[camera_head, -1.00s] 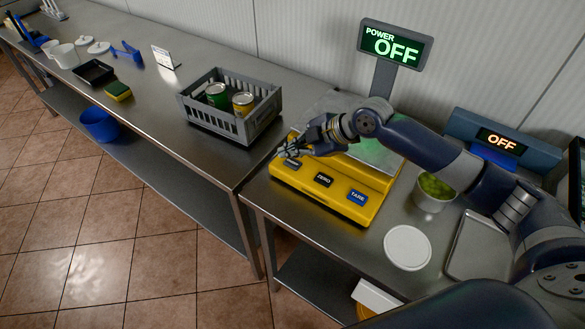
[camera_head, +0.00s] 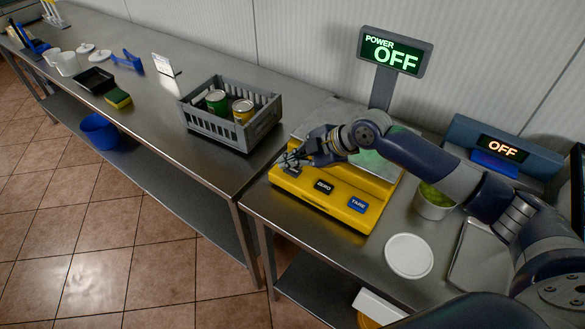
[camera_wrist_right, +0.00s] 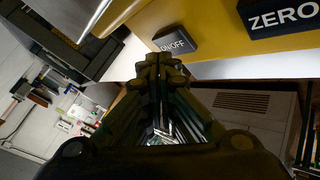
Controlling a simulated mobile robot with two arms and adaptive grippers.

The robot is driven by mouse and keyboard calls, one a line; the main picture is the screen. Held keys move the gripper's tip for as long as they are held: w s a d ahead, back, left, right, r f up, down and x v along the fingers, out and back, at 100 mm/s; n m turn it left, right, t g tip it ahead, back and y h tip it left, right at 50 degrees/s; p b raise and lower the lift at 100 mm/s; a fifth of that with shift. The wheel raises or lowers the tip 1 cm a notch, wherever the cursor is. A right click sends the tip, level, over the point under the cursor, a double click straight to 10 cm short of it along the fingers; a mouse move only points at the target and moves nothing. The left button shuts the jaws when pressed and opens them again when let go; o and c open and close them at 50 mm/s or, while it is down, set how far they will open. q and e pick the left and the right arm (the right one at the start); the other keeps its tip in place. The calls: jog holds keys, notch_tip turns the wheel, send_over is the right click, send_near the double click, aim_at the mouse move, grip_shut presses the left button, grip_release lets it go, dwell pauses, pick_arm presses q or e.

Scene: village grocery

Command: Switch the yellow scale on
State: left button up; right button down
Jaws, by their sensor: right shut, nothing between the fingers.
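The yellow scale (camera_head: 330,200) stands on the right-hand steel table. Its front has a dark ON/OFF button (camera_wrist_right: 175,38), a black ZERO button (camera_head: 324,187) and a blue TARE button (camera_head: 357,204). Its raised display (camera_head: 391,53) reads "POWER OFF" in green. My right gripper (camera_head: 287,160) is shut and empty over the scale's front left corner, beside the ON/OFF button. In the right wrist view its closed fingertips (camera_wrist_right: 160,65) appear just below that button; I cannot tell whether they touch it. My left gripper is not in view.
A blue scale with an orange "OFF" display (camera_head: 501,148) stands at the right. A cup of green contents (camera_head: 434,207) and a white lid (camera_head: 409,256) lie near my right arm. A grey crate with cans (camera_head: 215,128) stands left of the yellow scale.

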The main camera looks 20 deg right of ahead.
aim_at(292, 172)
jog(key=shift+f, duration=0.1)
dwell(0.5)
jog(key=shift+f, duration=0.35)
dwell(0.3)
jog(key=shift+r+p, duration=0.3)
jog(key=shift+r, duration=0.15)
jog(key=shift+r, duration=0.1)
notch_tip(292, 172, up, 6)
jog(key=p, duration=0.5)
dwell(0.7)
